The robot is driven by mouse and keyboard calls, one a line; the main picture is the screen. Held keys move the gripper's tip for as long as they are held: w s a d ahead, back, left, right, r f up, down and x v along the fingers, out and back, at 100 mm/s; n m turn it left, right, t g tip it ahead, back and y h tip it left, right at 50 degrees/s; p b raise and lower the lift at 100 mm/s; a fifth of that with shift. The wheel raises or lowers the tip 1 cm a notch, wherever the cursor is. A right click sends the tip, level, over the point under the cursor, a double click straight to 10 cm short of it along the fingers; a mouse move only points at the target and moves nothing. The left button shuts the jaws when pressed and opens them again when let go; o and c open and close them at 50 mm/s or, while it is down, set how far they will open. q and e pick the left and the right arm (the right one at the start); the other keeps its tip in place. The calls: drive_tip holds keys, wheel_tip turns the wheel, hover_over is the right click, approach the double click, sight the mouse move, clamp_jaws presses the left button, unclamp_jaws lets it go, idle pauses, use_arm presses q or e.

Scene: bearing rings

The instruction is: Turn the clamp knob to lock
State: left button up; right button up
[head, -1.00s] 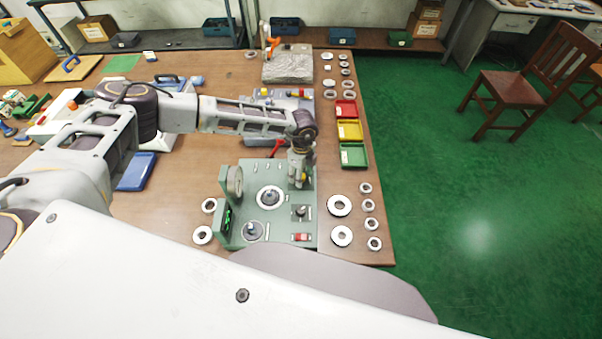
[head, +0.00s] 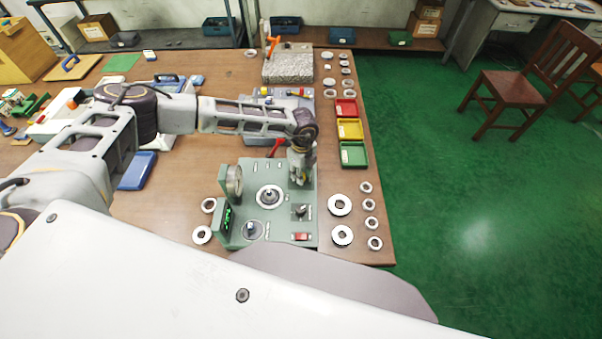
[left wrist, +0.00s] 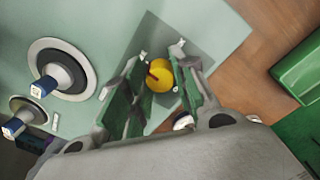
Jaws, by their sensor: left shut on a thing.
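The green bearing fixture (head: 262,190) sits on the wooden table. Its yellow knob (left wrist: 159,76), with a dark red mark, shows in the left wrist view on a grey plate. My left gripper (left wrist: 161,60) has its two fingers on either side of this knob and is shut on it. In the head view my left gripper (head: 300,180) points down at the back right of the fixture and hides the knob. A black knob (head: 300,210) and a red switch (head: 301,236) are nearer the front. My right gripper is not in view.
The fixture also bears a ring on a post (head: 269,197) and an upright ring (head: 234,180). Loose rings (head: 340,205) lie to its right. Red, yellow and green trays (head: 353,154) stand behind at the right edge. A red-handled tool (head: 277,147) lies behind the fixture.

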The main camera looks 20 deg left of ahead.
use_arm(q)
drive_tip(key=m+b, duration=0.3)
drive_tip(key=m, duration=0.3)
drive_tip(key=shift+f+m+b, duration=0.1)
drive_tip(key=shift+m+b, duration=0.2)
drive_tip(key=shift+b, duration=0.05)
drive_tip(key=m+b, duration=0.4)
drive_tip(key=m, duration=0.2)
drive_tip(key=shift+d+b, duration=0.1)
drive_tip(key=shift+b, duration=0.2)
drive_tip(key=shift+m+b, duration=0.35)
drive_tip(key=shift+m, duration=0.15)
drive_tip(key=shift+m+t+b, duration=0.3)
drive_tip(key=shift+m+b, duration=0.6)
drive_tip(key=shift+m, duration=0.6)
drive_tip(key=shift+b, duration=0.3)
drive_tip(key=o, duration=1)
drive_tip(key=shift+o, duration=0.2)
wheel_tip(320, 180, up, 12)
drive_tip(key=shift+d, duration=0.25)
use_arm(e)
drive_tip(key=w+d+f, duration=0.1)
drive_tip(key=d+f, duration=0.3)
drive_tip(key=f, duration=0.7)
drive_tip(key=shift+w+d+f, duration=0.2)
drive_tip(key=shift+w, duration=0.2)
use_arm(q)
drive_tip(key=shift+s, duration=0.1)
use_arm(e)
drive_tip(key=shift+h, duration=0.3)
